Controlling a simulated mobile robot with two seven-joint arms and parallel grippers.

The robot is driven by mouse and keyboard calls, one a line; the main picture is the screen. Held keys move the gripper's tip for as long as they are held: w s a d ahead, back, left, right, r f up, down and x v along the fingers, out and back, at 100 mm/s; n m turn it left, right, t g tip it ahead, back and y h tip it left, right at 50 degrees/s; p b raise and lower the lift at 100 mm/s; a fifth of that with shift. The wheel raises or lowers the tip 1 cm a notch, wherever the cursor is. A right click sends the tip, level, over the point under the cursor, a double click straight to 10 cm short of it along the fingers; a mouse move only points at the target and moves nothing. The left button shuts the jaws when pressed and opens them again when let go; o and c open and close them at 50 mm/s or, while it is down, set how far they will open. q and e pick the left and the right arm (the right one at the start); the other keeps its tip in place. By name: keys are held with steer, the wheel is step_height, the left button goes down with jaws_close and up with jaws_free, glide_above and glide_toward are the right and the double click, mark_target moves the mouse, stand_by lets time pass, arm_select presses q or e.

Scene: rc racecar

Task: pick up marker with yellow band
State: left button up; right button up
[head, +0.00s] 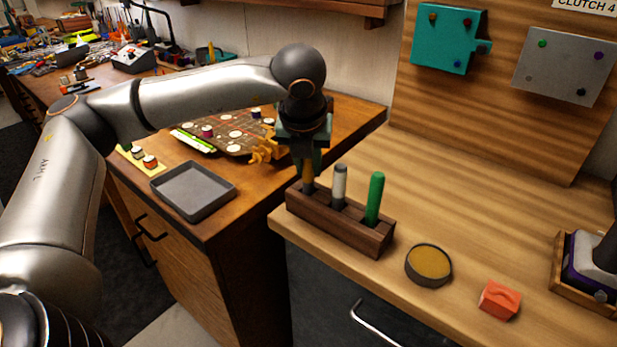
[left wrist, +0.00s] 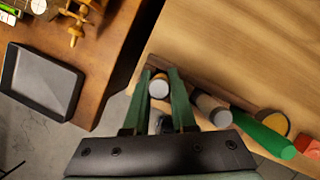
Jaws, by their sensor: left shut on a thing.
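A dark wooden marker holder (head: 348,232) stands near the left edge of the light wood counter. My left gripper (head: 308,168) is above its leftmost slot, shut on a marker (head: 308,183) with an orange-yellow part between the fingers. In the left wrist view, the two green fingers (left wrist: 160,80) are on either side of this marker's pale round end (left wrist: 158,88). Its lower end appears to be in the slot. A white and grey marker (head: 339,184) stands in the middle slot and a green marker (head: 374,198) in the right one. My right gripper is out of view.
A round tin with a yellow top (head: 429,264) and an orange-red block (head: 499,300) lie right of the holder. A grey tray (head: 194,190) sits on the lower bench at left, across a gap. The counter behind the holder is clear.

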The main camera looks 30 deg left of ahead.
arm_select(q)
jaws_close()
steer(key=shift+r, duration=0.55)
step_height(320, 180, up, 2)
steer(key=shift+r, duration=0.15)
steer(key=s+d+r, duration=0.5)
steer(key=s+r, duration=0.4)
steer(key=s, duration=0.4)
steer(key=shift+r+p, duration=0.35)
steer(key=shift+p, duration=0.1)
